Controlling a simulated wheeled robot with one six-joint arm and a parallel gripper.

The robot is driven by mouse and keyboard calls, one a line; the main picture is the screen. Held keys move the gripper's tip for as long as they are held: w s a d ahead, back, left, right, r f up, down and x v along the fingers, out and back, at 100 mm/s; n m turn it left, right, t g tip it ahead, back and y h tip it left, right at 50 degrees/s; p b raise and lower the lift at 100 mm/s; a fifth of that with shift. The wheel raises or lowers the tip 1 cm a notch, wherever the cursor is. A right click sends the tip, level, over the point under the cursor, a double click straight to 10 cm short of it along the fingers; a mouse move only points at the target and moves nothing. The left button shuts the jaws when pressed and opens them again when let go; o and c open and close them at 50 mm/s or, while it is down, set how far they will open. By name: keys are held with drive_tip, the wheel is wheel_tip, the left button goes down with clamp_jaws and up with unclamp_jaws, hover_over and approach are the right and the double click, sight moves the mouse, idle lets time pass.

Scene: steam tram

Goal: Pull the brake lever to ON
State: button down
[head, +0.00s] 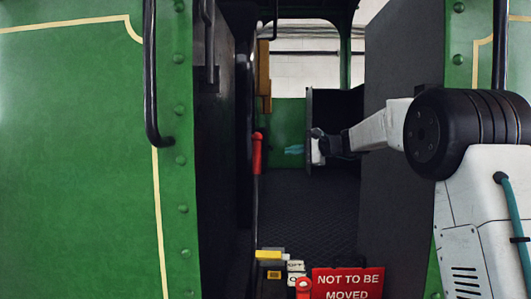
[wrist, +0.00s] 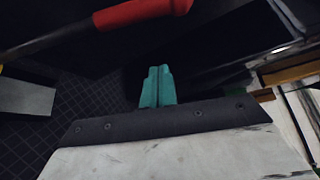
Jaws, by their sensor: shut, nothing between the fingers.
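A tall lever with a red handle (head: 257,153) and a dark shaft stands nearly upright in the cab doorway. Its foot is by small white plates (head: 296,266), the upper one seeming to read OFF and the lower one partly hidden. In the wrist view the red handle (wrist: 135,12) crosses the top left, its shaft running to the lower left. My gripper (head: 293,149) has its teal fingers pressed together and empty, pointing left, to the right of the handle and apart from it in the picture. The shut fingers also show in the wrist view (wrist: 157,86).
A red sign (head: 347,283) reading NOT TO BE MOVED stands low, with a small red knob (head: 304,288) at its left. A yellow piece (head: 270,254) is beside the plates. Dark panels flank the doorway; green walls with black handrails (head: 150,75) are outside.

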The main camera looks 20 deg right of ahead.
drive_tip(key=shift+w, duration=0.1)
drive_tip(key=w+a, duration=0.3)
drive_tip(key=a, duration=0.5)
drive_tip(key=shift+w+a+f, duration=0.15)
drive_tip(key=shift+w+a, duration=0.15)
drive_tip(key=shift+w, duration=0.1)
idle(0.4)
